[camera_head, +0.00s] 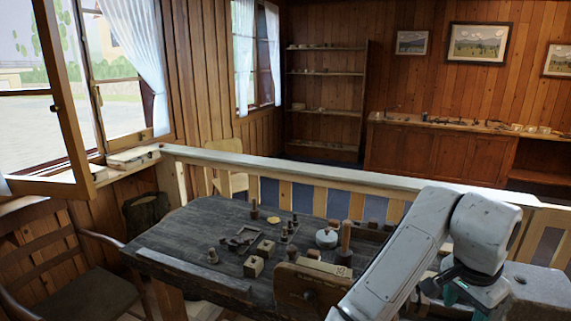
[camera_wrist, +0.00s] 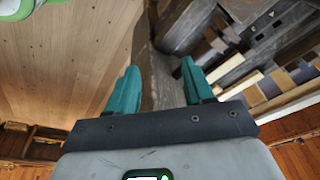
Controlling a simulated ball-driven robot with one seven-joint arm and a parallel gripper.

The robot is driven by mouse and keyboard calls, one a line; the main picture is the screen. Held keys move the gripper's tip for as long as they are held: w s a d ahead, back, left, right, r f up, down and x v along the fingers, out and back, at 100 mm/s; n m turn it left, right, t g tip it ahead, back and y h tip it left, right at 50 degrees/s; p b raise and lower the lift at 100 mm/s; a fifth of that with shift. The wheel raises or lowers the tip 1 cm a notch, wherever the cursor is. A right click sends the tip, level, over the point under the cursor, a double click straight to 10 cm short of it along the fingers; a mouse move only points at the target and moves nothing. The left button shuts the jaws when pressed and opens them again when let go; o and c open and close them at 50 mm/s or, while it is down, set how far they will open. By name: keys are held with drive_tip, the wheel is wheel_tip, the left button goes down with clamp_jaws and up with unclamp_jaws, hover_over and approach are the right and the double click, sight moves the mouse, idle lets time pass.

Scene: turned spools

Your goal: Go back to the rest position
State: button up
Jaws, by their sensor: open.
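My gripper (camera_wrist: 160,66) shows in the wrist view with its two teal fingers apart and nothing between them. In the head view my grey arm folds at the lower right, and the gripper's dark and teal parts (camera_head: 452,293) are partly hidden by it. The gripper is to the right of the things on the dark worktable (camera_head: 185,240). On the table stand small turned spools, such as one at the front (camera_head: 213,256) and one at the back (camera_head: 254,210).
Wooden blocks (camera_head: 254,267), a pale round pot (camera_head: 326,238) and a wooden box (camera_head: 305,290) stand on the table. A pale railing (camera_head: 300,171) runs behind it. A chair (camera_head: 75,280) stands at the left, beside an open window (camera_head: 65,100).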

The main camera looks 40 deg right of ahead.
drive_tip(key=w+a+f+n+t+h, duration=0.1)
drive_tip(key=w+a+f+n+h, duration=0.1)
drive_tip(key=f+n, duration=0.35)
drive_tip(key=w+a+f+n+t+h, duration=0.1)
drive_tip(key=w+a+f+n, duration=0.2)
drive_tip(key=n, duration=0.4)
drive_tip(key=s+a+f+n+y, duration=0.2)
drive_tip(key=s+a+f+n, duration=0.1)
drive_tip(key=a+f, duration=0.5)
drive_tip(key=s+a+f+n+y, duration=0.3)
drive_tip(key=s+a+f+n, duration=0.1)
drive_tip(key=a+f, duration=0.4)
drive_tip(key=shift+s+a+g, duration=0.3)
drive_tip(key=shift+s+a, duration=0.5)
drive_tip(key=shift+a, duration=0.15)
